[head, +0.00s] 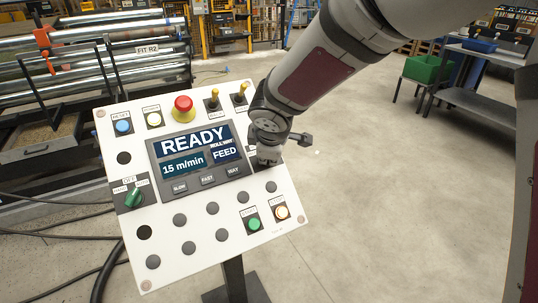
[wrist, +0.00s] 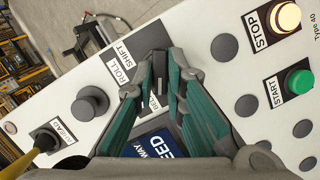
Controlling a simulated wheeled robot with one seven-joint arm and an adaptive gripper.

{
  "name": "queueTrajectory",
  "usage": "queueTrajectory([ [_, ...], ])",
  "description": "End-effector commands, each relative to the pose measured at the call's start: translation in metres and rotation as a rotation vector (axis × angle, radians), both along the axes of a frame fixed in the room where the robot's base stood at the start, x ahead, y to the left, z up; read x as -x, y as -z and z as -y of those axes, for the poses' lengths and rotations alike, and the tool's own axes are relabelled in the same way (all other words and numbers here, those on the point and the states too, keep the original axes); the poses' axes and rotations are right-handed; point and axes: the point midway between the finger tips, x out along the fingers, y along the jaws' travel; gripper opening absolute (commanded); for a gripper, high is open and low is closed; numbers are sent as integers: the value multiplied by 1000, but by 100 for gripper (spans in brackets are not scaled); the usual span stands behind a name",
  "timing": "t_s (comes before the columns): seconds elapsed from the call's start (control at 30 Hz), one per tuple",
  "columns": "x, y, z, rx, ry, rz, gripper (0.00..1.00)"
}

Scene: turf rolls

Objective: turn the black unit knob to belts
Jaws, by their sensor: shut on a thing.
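The white control panel (head: 185,255) stands tilted in the head view. My gripper (head: 266,157) is at its right edge, beside the screen, and hides the black unit knob there. In the wrist view my gripper (wrist: 163,65) has its green fingers close together, shut on the black knob. A dark part (wrist: 152,38) shows just past the fingertips. A label starting BE (wrist: 152,101) shows partly between the fingers. The knob's pointing direction is hidden.
The screen (head: 190,150) reads READY, 15 m/min, ROLL WAY FEED. A grey round knob (wrist: 90,103) and a yellow-handled toggle (wrist: 40,147) are left of the fingers. A green START button (wrist: 299,82) and a lit STOP button (wrist: 285,17) are to the right. Floor right of the panel is clear.

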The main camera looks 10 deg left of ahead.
Motion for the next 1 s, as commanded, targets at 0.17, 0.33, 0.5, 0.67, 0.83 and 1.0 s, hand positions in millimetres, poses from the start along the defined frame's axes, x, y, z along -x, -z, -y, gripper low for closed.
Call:
queueTrajectory([
  [0.17,1,5,3,7,3,-8,32],
  [0.33,0,4,3,5,3,-6,32],
  [0.5,0,2,2,3,3,-3,32],
  [0.67,2,-2,1,1,3,-1,32],
  [0.83,14,-22,4,0,3,2,32],
  [1.0,34,-50,7,0,4,2,32],
])
